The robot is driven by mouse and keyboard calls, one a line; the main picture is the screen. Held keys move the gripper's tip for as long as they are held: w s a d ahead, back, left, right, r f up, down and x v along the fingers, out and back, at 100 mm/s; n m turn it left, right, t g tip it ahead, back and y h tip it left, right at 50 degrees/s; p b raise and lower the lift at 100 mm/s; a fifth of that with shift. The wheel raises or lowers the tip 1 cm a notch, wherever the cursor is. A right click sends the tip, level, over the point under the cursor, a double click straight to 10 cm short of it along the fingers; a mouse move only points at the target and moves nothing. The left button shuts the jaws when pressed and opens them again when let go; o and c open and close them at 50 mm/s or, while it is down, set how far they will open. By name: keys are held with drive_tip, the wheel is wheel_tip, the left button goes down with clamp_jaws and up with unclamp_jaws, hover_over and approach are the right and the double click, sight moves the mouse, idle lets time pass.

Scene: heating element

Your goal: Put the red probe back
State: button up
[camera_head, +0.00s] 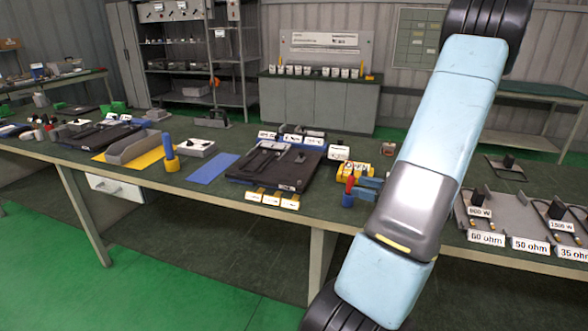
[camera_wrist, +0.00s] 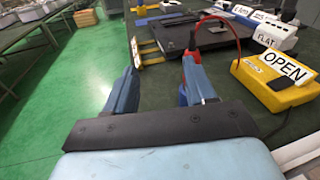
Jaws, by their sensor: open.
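The red probe (camera_head: 350,185) stands upright in a small blue cup (camera_head: 348,201) near the bench's front edge. In the wrist view the red probe (camera_wrist: 186,66) shows beside my right finger, which partly hides it; a red lead curves from it toward the yellow meter. My gripper (camera_head: 369,189) is open, its two blue fingers apart, close to the right of the probe in the head view. In the wrist view my gripper (camera_wrist: 161,62) has nothing visibly held between the fingers. The yellow meter (camera_wrist: 282,92) carries an "OPEN" sign; it also shows in the head view (camera_head: 355,171).
A black flat fixture (camera_head: 275,167) lies left of the probe, with yellow-tipped labels at its front. A blue probe (camera_head: 169,146) stands in a yellow cup farther left. A blue mat (camera_head: 213,168) is bare. Grey trays with ohm labels (camera_head: 487,238) lie at right.

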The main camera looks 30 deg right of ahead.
drive_tip(key=a+r+n+g, duration=0.3)
drive_tip(key=a+n+g, duration=0.15)
drive_tip(key=a, duration=0.35)
drive_tip(key=a+r+n+g, duration=0.4)
drive_tip(key=a+n, duration=0.2)
drive_tip(key=a, duration=0.2)
drive_tip(key=a+r+n+g, duration=0.3)
drive_tip(key=a+n+g, duration=0.15)
drive_tip(key=a, duration=0.45)
drive_tip(key=s+a+r+n+t+h, duration=0.3)
drive_tip(key=s+a+r+n+h, duration=0.4)
drive_tip(key=s+r+n, duration=0.3)
drive_tip(key=shift+s+a+r+n+h, duration=0.35)
drive_tip(key=shift+a+n, duration=0.3)
drive_tip(key=shift+n, duration=1.55)
drive_tip(key=shift+c, duration=1.2)
